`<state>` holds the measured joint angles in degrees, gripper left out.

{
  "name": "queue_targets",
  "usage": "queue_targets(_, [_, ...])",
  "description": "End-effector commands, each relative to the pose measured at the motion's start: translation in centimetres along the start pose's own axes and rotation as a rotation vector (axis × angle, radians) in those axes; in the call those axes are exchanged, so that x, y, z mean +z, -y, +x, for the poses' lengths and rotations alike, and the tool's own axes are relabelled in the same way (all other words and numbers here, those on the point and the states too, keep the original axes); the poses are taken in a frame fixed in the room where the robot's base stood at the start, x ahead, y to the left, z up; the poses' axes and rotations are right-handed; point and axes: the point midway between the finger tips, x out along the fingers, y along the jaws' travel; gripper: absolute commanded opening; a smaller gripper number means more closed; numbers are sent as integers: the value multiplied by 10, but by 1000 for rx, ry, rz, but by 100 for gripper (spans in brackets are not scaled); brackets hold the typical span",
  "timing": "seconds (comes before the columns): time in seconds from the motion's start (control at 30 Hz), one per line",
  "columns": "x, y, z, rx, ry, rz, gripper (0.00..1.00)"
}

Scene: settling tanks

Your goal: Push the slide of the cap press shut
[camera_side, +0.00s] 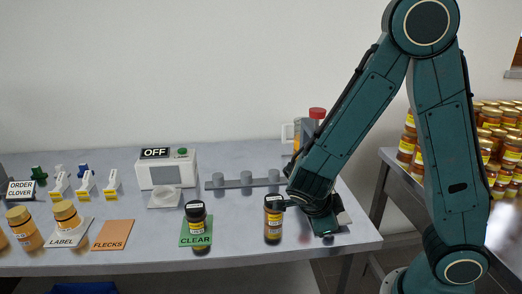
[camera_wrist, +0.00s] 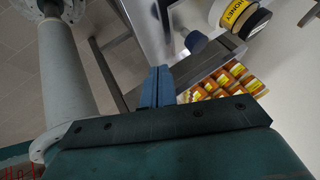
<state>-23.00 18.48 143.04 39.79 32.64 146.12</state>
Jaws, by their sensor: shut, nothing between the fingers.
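My gripper (camera_side: 286,203) is low over the right part of the table, beside a dark-capped jar (camera_side: 273,222); I cannot tell if they touch. In the wrist view its blue fingers (camera_wrist: 157,86) are together and empty. A white machine with an OFF sign (camera_side: 180,169) stands at the back, with a pale block (camera_side: 164,198) in front. A red-topped device (camera_side: 317,114) stands behind my arm, mostly hidden. No label marks either as the cap press, and I cannot make out the slide's position.
Another dark-capped jar (camera_side: 197,228) stands on the green CLEAR mat (camera_side: 188,243). A grey rail with knobs (camera_side: 245,181) lies at the back. LABEL (camera_side: 53,242) and FLECKS (camera_side: 112,236) mats are at the left. Many honey jars (camera_side: 497,133) crowd the right-hand table.

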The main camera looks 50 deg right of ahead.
Motion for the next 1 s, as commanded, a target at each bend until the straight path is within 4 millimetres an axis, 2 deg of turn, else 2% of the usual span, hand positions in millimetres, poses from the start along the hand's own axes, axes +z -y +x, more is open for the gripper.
queue_targets(0.4, [-1, -1, 54, 3, -4, 0, 0])
queue_targets(0.7, [-1, 25, 64, 1, 0, 3, 0])
queue_targets(1.0, [-1, 36, 69, 0, 1, 0, 0])
